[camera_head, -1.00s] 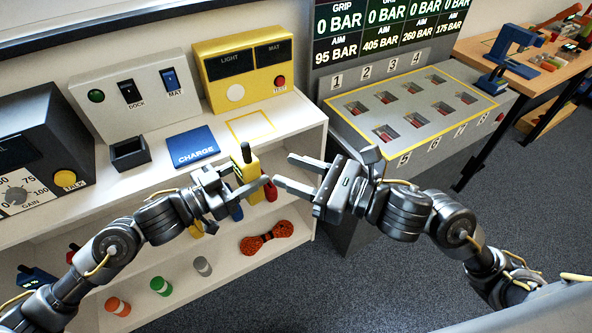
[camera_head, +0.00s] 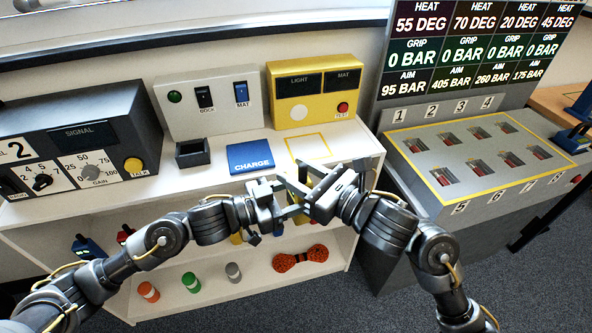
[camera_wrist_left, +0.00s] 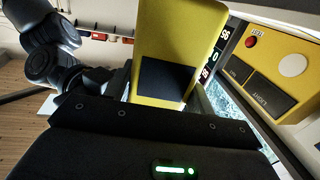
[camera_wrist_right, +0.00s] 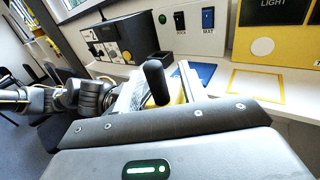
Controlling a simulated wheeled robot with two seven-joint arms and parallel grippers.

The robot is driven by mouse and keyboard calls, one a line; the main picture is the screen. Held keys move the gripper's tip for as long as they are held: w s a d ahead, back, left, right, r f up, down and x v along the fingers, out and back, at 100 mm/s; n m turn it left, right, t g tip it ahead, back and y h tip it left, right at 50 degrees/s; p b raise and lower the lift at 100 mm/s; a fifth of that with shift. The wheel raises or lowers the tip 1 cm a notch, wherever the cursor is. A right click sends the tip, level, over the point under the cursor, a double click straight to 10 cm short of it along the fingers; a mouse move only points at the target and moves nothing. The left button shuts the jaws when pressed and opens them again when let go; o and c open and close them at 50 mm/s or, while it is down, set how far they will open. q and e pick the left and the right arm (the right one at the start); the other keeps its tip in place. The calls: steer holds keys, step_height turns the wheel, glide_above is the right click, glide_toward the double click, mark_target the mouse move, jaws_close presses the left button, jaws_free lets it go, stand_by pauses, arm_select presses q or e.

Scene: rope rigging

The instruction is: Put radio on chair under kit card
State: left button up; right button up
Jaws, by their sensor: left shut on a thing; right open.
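The yellow radio (camera_wrist_left: 178,45), with a dark square panel, fills the upper middle of the left wrist view. My left gripper (camera_head: 276,204) is shut on it. In the right wrist view its thick black antenna (camera_wrist_right: 156,82) stands up just beyond my right gripper, with a little of its yellow body beside it. In the head view the radio is mostly hidden by the grippers. My right gripper (camera_head: 302,190) is open, its fingers close against the left gripper; whether they touch the radio I cannot tell. I cannot make out the kit card. Dark chair-like shapes (camera_wrist_right: 45,75) show at the right wrist view's left.
Below the hands is a white shelf unit (camera_head: 350,222) with an orange rope bundle (camera_head: 300,258) and several small cylinders. On top are a blue CHARGE pad (camera_head: 250,156), a yellow-outlined square (camera_head: 308,147) and control boxes. A grey slotted console (camera_head: 480,160) stands right.

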steer(key=shift+w+a, duration=0.25)
steer(key=shift+a, duration=0.15)
jaws_close()
arm_select(q)
steer(key=o, duration=1.3)
steer(key=shift+c, duration=0.2)
